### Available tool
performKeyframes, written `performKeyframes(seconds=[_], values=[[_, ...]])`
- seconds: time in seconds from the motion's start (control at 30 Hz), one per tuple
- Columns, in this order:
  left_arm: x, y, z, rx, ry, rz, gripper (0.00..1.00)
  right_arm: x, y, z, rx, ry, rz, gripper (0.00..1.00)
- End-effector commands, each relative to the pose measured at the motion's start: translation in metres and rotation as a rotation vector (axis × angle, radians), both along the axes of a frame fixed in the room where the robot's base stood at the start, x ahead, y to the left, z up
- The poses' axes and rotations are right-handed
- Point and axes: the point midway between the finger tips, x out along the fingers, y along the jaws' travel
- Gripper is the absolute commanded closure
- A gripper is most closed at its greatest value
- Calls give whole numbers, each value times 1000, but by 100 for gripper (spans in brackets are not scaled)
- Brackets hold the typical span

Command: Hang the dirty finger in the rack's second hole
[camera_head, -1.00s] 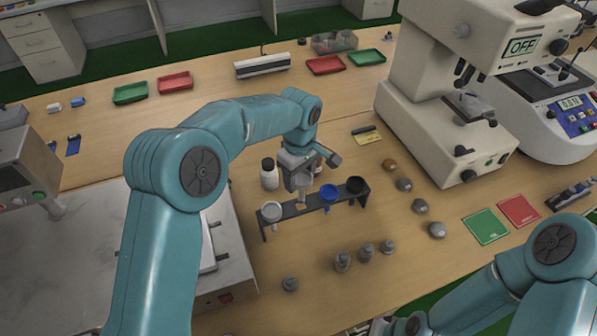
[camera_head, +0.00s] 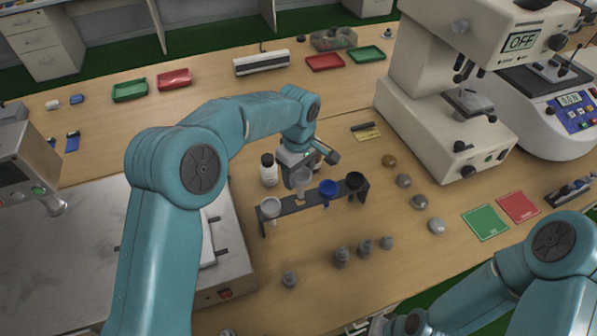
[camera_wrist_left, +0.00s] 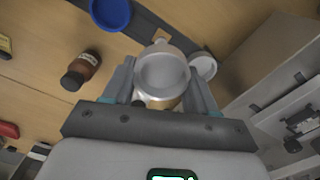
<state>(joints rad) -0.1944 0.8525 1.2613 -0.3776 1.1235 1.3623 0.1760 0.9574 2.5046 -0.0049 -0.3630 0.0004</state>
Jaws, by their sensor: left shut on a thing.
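The dark rack (camera_head: 286,210) stands on the wooden table. A white cup-like finger (camera_head: 270,207) hangs at its left end, with a blue one (camera_head: 328,190) and a black one (camera_head: 355,182) further right. My left gripper (camera_head: 301,184) is over the rack between the white and blue ones. In the left wrist view its jaws (camera_wrist_left: 162,78) are shut on a pale grey-white cup-shaped finger (camera_wrist_left: 163,70), held beside the white one (camera_wrist_left: 204,66). Whether the held finger sits in the hole is unclear. My right gripper (camera_head: 396,326) is cut off at the bottom edge.
A white bottle (camera_head: 269,170) and a brown bottle (camera_wrist_left: 82,71) stand behind the rack. Several grey weights (camera_head: 366,248) stand in front and to the right. A large microscope-like tester (camera_head: 440,120) is at right. A metal-topped device (camera_head: 225,250) lies to the left.

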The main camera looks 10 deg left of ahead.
Motion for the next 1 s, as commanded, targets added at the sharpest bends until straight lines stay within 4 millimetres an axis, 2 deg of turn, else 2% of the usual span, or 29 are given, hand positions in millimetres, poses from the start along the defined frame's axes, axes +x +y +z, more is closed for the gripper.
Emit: performKeyframes(seconds=[0.67,1.0], values=[[1,1,-32,0,0,1,74,0,0,-23,0,0,0,100],[1,1,-32,-1,-1,0,74,0,0,-23,0,0,0,100]])
